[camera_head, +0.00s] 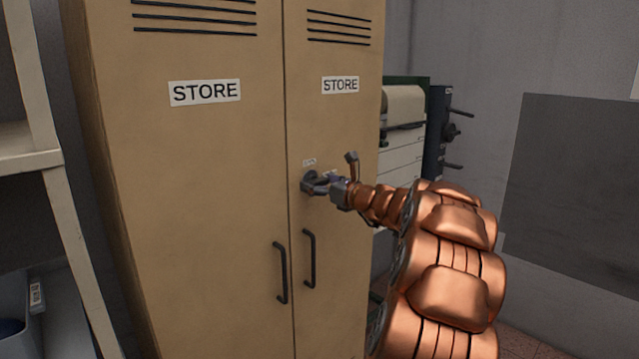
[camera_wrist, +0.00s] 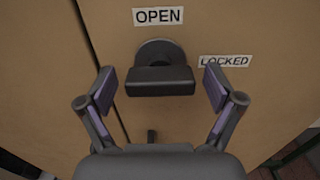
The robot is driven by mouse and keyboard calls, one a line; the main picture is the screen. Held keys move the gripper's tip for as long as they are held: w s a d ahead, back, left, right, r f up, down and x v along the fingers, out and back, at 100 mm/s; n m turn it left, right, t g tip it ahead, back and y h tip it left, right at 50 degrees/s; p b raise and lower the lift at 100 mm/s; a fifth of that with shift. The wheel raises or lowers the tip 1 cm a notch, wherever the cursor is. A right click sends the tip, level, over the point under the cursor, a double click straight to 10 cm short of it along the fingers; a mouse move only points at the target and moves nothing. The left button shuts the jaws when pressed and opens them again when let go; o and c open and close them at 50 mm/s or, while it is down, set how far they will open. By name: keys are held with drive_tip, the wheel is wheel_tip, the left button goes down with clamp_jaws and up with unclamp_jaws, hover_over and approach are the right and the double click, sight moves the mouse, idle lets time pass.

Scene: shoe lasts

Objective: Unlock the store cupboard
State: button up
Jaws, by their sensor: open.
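The tan store cupboard (camera_head: 200,150) has two doors, each with a STORE label, and both look shut. On the right door is a dark turn knob (camera_wrist: 160,80) with a round base and a wide grip bar, lying across the wrist view. An OPEN label (camera_wrist: 158,16) is above the knob and a LOCKED label (camera_wrist: 225,61) to its right. My gripper (camera_head: 322,184) is at the knob; in the wrist view its open fingers (camera_wrist: 160,88) stand on either side of the grip bar, with small gaps showing. The gripper partly hides the knob in the head view.
Two dark pull handles, a left one (camera_head: 280,272) and a right one (camera_head: 309,258), are below the knob. A pale shelf unit (camera_head: 30,160) stands at left. Drawers and equipment (camera_head: 403,115) stand behind the cupboard at right, with a grey wall panel (camera_head: 575,190) beyond.

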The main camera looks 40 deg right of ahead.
drive_tip(key=shift+c, duration=0.3)
drive_tip(key=c, duration=1.1)
